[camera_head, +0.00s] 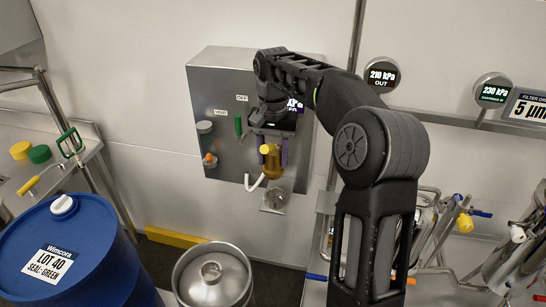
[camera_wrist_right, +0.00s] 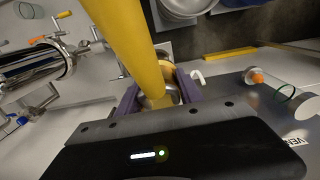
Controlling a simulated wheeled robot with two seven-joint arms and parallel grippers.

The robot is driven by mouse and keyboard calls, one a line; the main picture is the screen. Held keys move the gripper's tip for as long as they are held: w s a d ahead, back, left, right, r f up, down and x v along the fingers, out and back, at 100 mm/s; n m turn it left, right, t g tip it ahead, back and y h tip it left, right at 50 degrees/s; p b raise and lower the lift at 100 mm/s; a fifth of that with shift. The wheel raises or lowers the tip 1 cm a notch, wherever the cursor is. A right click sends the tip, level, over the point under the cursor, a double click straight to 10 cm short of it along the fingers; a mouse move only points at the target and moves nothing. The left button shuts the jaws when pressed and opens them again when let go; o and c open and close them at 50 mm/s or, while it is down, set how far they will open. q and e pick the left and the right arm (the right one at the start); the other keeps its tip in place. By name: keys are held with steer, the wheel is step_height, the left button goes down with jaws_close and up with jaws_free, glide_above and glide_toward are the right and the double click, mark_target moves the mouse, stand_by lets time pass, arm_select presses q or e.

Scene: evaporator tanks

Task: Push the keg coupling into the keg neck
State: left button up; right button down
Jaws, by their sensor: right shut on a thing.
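The keg coupling (camera_head: 271,170) is a brass-coloured body with a yellow handle. My right gripper (camera_head: 270,152) is shut on it, with purple fingers on both sides, in front of the steel wall box. In the right wrist view the coupling's yellow handle (camera_wrist_right: 128,45) crosses the foreground, and its body shows between the fingers (camera_wrist_right: 158,92). The steel keg (camera_head: 188,280) stands at the bottom centre, with the keg neck (camera_head: 210,271) on its top. The coupling is apart from the neck, above and to its right. My left gripper is out of view.
The steel wall box (camera_head: 222,80) has a green lever (camera_head: 238,126) and a white hose (camera_head: 256,183). A blue drum (camera_head: 90,245) stands left of the keg. A yellow floor bar (camera_head: 177,238) lies behind. Pipes and valves (camera_head: 440,225) crowd the right side.

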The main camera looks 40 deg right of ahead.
steer(key=w+a+f+n, duration=0.1)
steer(key=a+f+n, duration=0.4)
steer(key=a, duration=0.6)
steer(key=w+a+f+n, duration=0.1)
steer(key=a+f+n, duration=0.4)
steer(key=a, duration=0.6)
steer(key=shift+w+f, duration=0.15)
steer(key=shift+f, duration=0.4)
